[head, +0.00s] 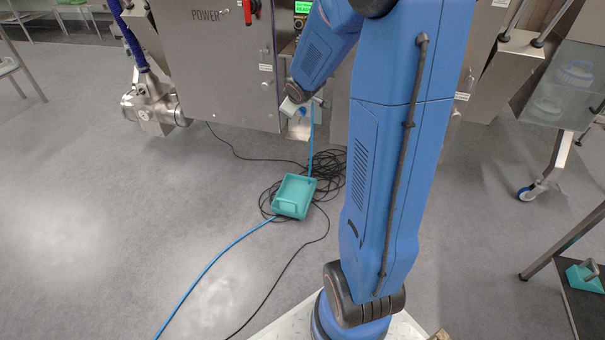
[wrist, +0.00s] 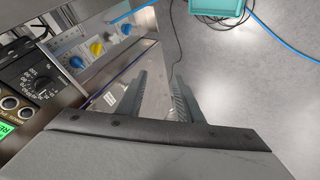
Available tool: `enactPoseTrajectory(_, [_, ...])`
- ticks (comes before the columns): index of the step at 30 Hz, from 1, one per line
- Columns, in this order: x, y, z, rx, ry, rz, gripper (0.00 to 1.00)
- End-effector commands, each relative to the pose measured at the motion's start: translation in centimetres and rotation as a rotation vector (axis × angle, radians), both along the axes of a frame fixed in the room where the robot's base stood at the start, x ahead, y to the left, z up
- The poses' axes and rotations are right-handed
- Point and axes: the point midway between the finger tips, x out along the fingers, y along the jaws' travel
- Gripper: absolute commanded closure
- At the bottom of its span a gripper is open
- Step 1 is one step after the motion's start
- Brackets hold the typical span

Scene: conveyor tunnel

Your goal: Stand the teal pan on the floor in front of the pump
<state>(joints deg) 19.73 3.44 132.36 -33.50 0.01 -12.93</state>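A teal pan (head: 290,206), a shallow open tray shape, lies on the floor among coiled black cables and a blue hose. Part of it also shows at the top of the wrist view (wrist: 222,10). My gripper (head: 302,108) is above and beyond the pan, beside the steel machine's lower panel. In the wrist view its two fingers (wrist: 160,82) are apart with nothing between them. A silver pump-like unit (head: 152,106) with a blue hose stands left of the steel cabinet. Floor in front of it is bare.
A steel cabinet (head: 215,70) stands at the back. A panel with yellow and blue knobs (wrist: 95,45) is close to my gripper. Another teal item with a handle (head: 583,278) lies on a dark mat at right.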

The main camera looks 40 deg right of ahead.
Motion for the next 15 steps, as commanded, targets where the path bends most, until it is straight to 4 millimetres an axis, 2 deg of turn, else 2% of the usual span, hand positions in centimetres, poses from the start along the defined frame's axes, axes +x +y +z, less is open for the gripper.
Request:
enactPoseTrajectory(1, [-1.1, 1.0, 1.4, 0.008, -0.001, -0.020, 0.67])
enactPoseTrajectory(6, [-5.6, 3.8, 4.5, 0.055, 0.018, -0.102, 0.67])
enactPoseTrajectory(15, [-14.5, 9.2, 8.2, 0.169, 0.060, -0.220, 0.67])
